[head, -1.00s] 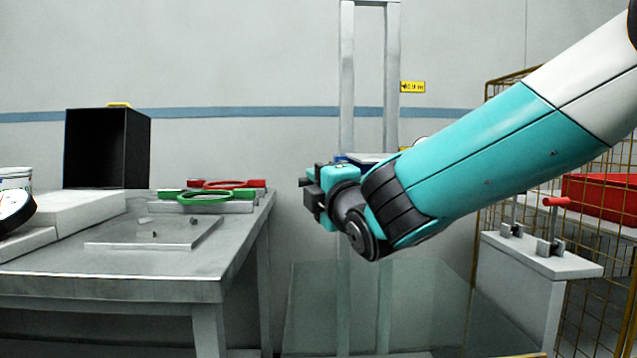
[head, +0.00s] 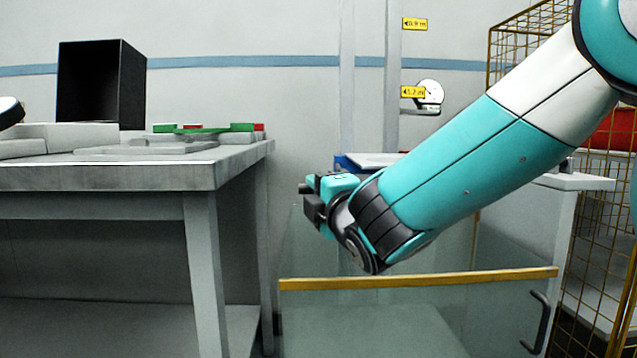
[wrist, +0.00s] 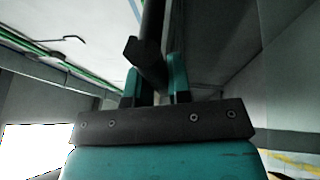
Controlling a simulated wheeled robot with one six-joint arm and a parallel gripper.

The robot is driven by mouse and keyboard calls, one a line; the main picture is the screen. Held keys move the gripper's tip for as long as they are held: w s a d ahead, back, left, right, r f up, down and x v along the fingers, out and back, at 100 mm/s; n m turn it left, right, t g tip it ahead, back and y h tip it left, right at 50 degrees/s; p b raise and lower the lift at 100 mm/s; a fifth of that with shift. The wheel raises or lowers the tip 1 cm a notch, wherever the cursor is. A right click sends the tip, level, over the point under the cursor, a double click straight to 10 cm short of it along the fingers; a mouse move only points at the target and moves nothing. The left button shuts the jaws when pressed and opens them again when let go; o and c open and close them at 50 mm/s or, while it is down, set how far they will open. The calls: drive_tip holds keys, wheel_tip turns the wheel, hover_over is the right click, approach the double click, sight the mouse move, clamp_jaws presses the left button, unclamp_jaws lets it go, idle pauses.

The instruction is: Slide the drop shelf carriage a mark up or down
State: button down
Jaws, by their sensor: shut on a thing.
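The drop shelf carriage (head: 377,160) shows in the head view as a pale plate with a blue edge, in front of two upright grey posts. My gripper (head: 312,200) is just left of and below it, with my arm covering part of the carriage. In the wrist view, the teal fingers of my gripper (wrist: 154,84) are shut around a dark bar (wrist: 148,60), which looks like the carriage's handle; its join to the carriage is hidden. Two yellow marks, the upper mark (head: 414,24) and the lower mark (head: 413,92), are on the right post above the carriage.
A glass panel with a yellow top bar (head: 420,278) stands below my arm. A grey workbench (head: 110,177) is left, bearing a black box (head: 103,83) and red and green items. A yellow mesh cage (head: 600,220) is at right. A round dial (head: 430,94) is beside the right post.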

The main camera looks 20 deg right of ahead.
wheel_tip(320, 180, down, 2)
drive_tip(key=shift+b, duration=0.35)
drive_tip(key=c, duration=1.1)
unclamp_jaws()
drive_tip(key=shift+s, duration=0.1)
